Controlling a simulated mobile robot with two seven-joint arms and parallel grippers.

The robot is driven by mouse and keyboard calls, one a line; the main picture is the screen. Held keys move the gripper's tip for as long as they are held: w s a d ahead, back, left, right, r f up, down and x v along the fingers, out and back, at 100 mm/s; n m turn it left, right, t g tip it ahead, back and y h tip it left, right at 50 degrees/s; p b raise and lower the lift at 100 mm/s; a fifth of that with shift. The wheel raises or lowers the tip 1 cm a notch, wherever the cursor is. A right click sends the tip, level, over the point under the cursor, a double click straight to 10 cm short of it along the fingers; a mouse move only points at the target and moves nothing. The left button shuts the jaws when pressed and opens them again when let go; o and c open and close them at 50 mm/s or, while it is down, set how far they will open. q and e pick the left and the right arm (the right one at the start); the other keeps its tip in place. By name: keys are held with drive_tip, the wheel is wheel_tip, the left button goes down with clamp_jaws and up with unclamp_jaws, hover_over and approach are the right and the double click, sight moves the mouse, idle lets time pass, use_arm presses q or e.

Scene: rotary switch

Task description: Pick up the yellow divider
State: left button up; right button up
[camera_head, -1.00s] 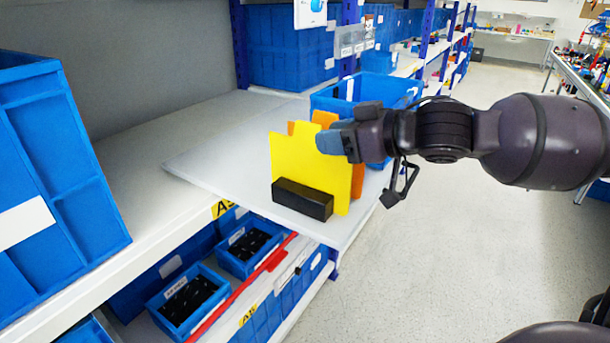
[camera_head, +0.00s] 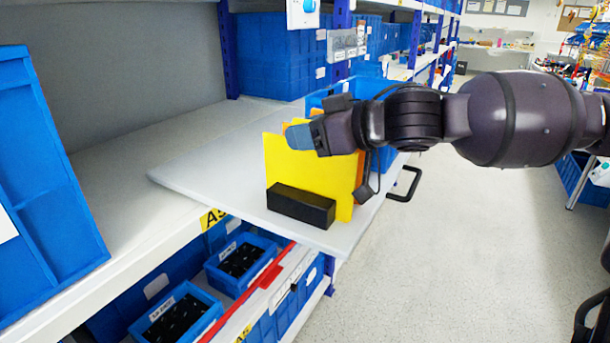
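The yellow divider (camera_head: 305,172) stands upright in a black holder (camera_head: 301,206) on the white shelf board. An orange divider (camera_head: 290,126) stands behind it, mostly hidden. My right gripper (camera_head: 302,136) comes in from the right, its blue fingertip at the top edge of the yellow divider. Only one fingertip shows clearly, so I cannot tell whether the gripper is open or shut, or whether it touches the divider. My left gripper is not in view.
A blue bin (camera_head: 325,102) stands behind the dividers on the white board (camera_head: 215,176). A large blue bin (camera_head: 45,175) stands at the left. Small blue bins (camera_head: 240,259) with black parts sit on the shelf below.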

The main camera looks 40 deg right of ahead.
clamp_jaws()
drive_tip(key=shift+r, duration=0.1)
